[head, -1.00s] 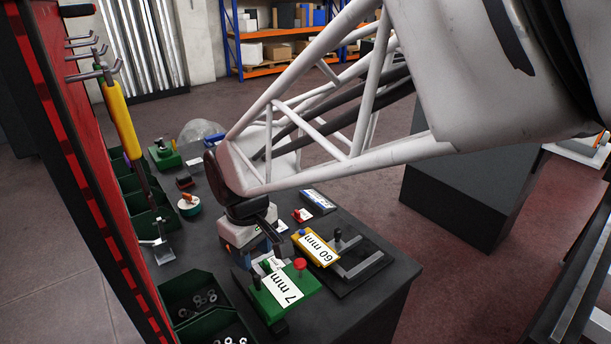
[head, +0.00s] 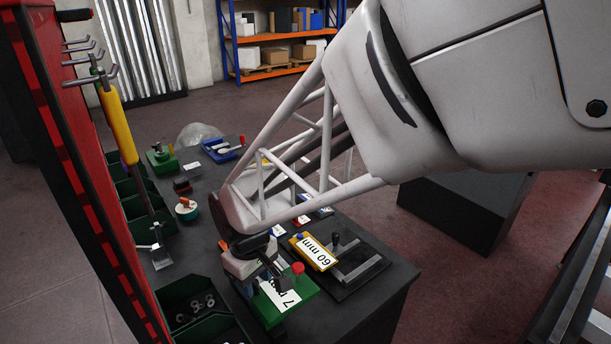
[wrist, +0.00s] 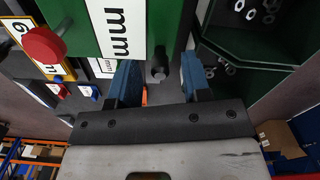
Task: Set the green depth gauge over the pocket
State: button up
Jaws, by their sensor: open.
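The green depth gauge (head: 302,283) is a green block with a white label ending in "mm", a red knob and a dark peg. In the head view my gripper (head: 274,278) covers its left part and some of the label. In the wrist view the green gauge (wrist: 70,8) lies just ahead of my gripper (wrist: 158,78). Its dark peg shows between the two blue, open fingers, with gaps on both sides, so nothing is gripped. I cannot make out the pocket.
A yellow 60 mm gauge (head: 314,252) sits beside a dark plate with grey bars (head: 358,268) to the right. Green bins with nuts (head: 190,305) stand at left, by the red panel (head: 70,150). Smaller tools lie farther back on the dark table (head: 375,312).

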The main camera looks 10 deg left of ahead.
jog(key=shift+f, duration=0.45)
grip_shut()
jog(key=w+a, duration=0.8)
jog(key=shift+a+r, duration=0.1)
jog(key=shift+w, duration=0.1)
dwell(0.3)
grip_release()
